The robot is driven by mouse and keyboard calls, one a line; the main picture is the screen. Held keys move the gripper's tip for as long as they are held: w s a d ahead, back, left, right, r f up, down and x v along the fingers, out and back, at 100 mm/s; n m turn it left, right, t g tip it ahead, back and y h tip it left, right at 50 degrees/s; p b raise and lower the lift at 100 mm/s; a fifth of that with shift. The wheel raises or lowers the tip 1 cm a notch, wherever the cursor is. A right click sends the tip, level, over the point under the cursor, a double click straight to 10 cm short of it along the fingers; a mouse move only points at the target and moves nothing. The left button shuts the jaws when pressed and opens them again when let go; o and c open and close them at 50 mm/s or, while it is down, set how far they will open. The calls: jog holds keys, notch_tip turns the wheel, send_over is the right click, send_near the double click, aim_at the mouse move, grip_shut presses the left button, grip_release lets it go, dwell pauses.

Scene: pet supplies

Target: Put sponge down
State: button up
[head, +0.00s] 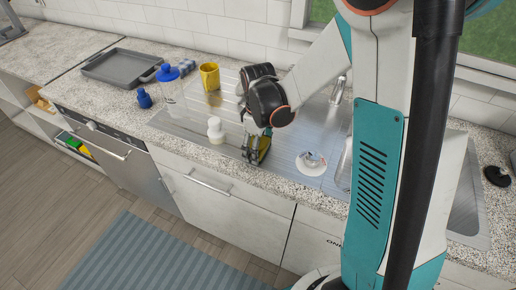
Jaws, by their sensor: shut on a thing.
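My gripper (256,157) points down over the steel drainboard (190,122), near the counter's front edge. It is shut on a yellow and dark sponge (264,145), which shows partly between and beside the fingers. The fingers hide much of the sponge. I cannot tell whether the sponge touches the drainboard.
A white bottle (215,131) stands just left of my gripper, and a round white dish (311,163) lies to the right. A yellow cup (209,76), a clear blue-topped bottle (170,88), a small blue item (144,98) and a grey tray (121,68) are farther left.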

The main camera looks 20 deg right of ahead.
jog(key=shift+f, duration=0.2)
jog(key=o, duration=1.2)
notch_tip(320, 180, up, 12)
jog(key=p, duration=0.4)
jog(key=s+r+m+t, duration=0.3)
jog(key=s+r+m, duration=0.1)
jog(key=s, duration=0.4)
jog(key=s+r+m+t, duration=0.4)
jog(key=s+r+m, duration=0.1)
jog(key=s, duration=0.3)
jog(key=shift+s+r, duration=0.2)
jog(key=shift+r, duration=0.6)
